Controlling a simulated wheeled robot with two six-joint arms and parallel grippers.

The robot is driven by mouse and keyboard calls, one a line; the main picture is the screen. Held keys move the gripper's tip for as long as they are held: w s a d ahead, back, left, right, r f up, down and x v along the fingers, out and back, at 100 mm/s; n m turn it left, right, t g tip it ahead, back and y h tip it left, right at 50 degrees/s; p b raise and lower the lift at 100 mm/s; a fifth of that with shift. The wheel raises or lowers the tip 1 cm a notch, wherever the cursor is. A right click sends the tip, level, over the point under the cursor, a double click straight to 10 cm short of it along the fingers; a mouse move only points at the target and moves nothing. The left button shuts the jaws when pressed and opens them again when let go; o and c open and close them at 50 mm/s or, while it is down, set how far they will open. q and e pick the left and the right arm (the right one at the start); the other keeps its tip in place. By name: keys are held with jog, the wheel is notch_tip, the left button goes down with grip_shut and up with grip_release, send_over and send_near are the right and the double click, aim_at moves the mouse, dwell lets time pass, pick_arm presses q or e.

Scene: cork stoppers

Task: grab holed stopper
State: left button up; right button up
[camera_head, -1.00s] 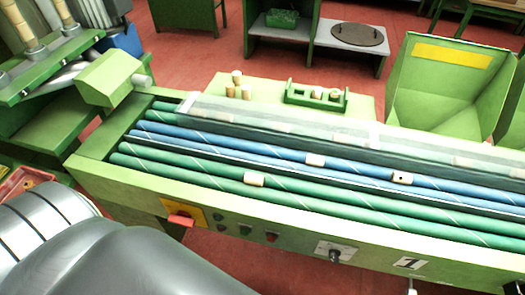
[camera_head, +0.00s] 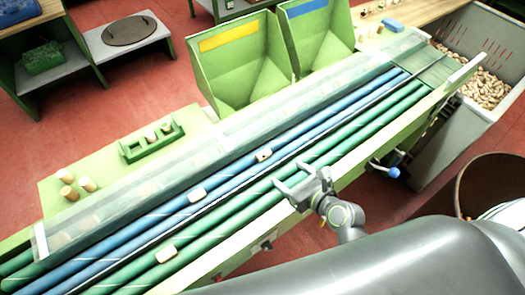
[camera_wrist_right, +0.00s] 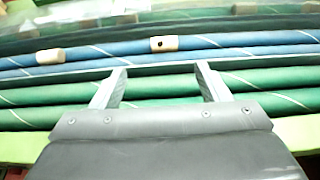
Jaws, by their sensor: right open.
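A cork stopper with a dark hole (camera_head: 264,155) lies on the blue rollers in the head view. It also shows in the right wrist view (camera_wrist_right: 163,44), ahead of the fingers. A second stopper (camera_head: 197,194), with no hole visible, lies on the blue rollers further left; the wrist view shows it too (camera_wrist_right: 50,56). A third stopper (camera_head: 166,252) lies on the green rollers. My right gripper (camera_head: 289,172) is open and empty over the green rollers, a little short of the holed stopper. My left gripper is not in view.
A clear cover (camera_head: 130,185) runs along the far side of the rollers. Behind it are a green rack (camera_head: 150,140) with stoppers, several loose stoppers, and a bin with a yellow label (camera_head: 235,65) beside one with a blue label (camera_head: 318,35). A crate of corks (camera_head: 480,75) stands at right.

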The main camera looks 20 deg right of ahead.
send_near(265, 154)
jog(key=shift+w+a+f, duration=0.15)
jog(key=shift+w+a, duration=0.3)
jog(key=shift+w, duration=0.15)
jog(key=shift+w+a+f, duration=0.15)
jog(key=shift+w+a, duration=0.25)
jog(key=shift+w, duration=0.15)
jog(key=shift+d+f+p+x, duration=0.1)
jog(key=shift+d+p+x, duration=0.1)
jog(key=shift+x, duration=1.4)
jog(key=shift+d+f+p+x, duration=0.1)
jog(key=shift+d+p+x, duration=0.1)
jog(key=shift+x, duration=1.4)
jog(key=c, duration=1.1)
